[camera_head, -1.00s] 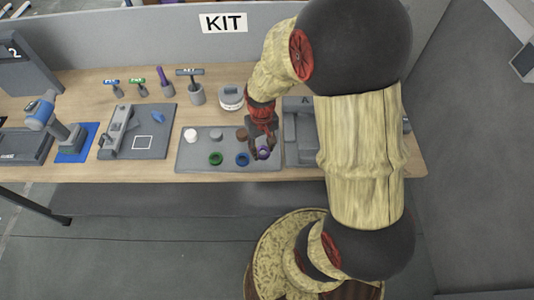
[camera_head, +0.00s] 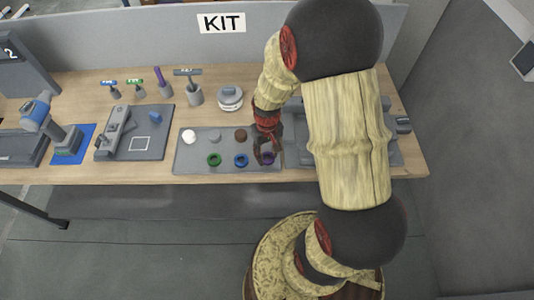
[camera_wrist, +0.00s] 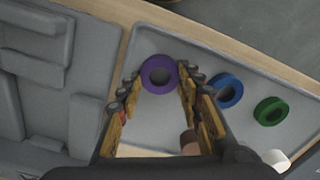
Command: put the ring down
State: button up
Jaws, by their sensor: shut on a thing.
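The purple ring (camera_wrist: 160,74) is between the fingertips of my gripper (camera_wrist: 159,82), which is shut on it. In the head view the ring (camera_head: 268,158) shows at the right end of the grey tray (camera_head: 225,168), partly hidden by my gripper (camera_head: 265,155). It looks low, close to the tray surface. I cannot tell whether it touches. The blue ring (camera_wrist: 226,90) and the green ring (camera_wrist: 270,111) lie on the tray in line with it.
A white piece (camera_head: 189,137), a grey piece (camera_head: 215,136) and a brown piece (camera_head: 240,135) stand in the tray's back row. Grey fixtures (camera_wrist: 50,85) lie just beside the tray. Tool holders (camera_head: 195,95) and a round container (camera_head: 230,97) stand behind.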

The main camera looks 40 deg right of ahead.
jog(key=o, duration=1.3)
jog(key=s+a+r+n+t+p, duration=0.1)
jog(key=a+r, duration=0.2)
jog(key=r, duration=0.9)
jog(key=s+a+r+t+p, duration=0.1)
jog(key=a+r+p, duration=0.15)
jog(key=r, duration=0.95)
jog(key=s+a+r+t, duration=0.1)
jog(key=s+a+r, duration=0.1)
jog(key=s+r, duration=0.1)
jog(key=s+a+r+n+t, duration=0.1)
jog(key=s+a+r, duration=0.1)
jog(key=s+r, duration=0.1)
jog(key=s+a+r+t, duration=0.1)
jog(key=s+a+r, duration=0.1)
jog(key=s+r, duration=0.1)
jog(key=shift+s+a+r+t+b, duration=0.1)
jog(key=shift+a+r+t+b, duration=0.1)
jog(key=shift+r, duration=0.2)
jog(key=shift+s+a+r+t+b, duration=0.1)
jog(key=shift+a+r, duration=0.05)
jog(key=shift+r, duration=0.25)
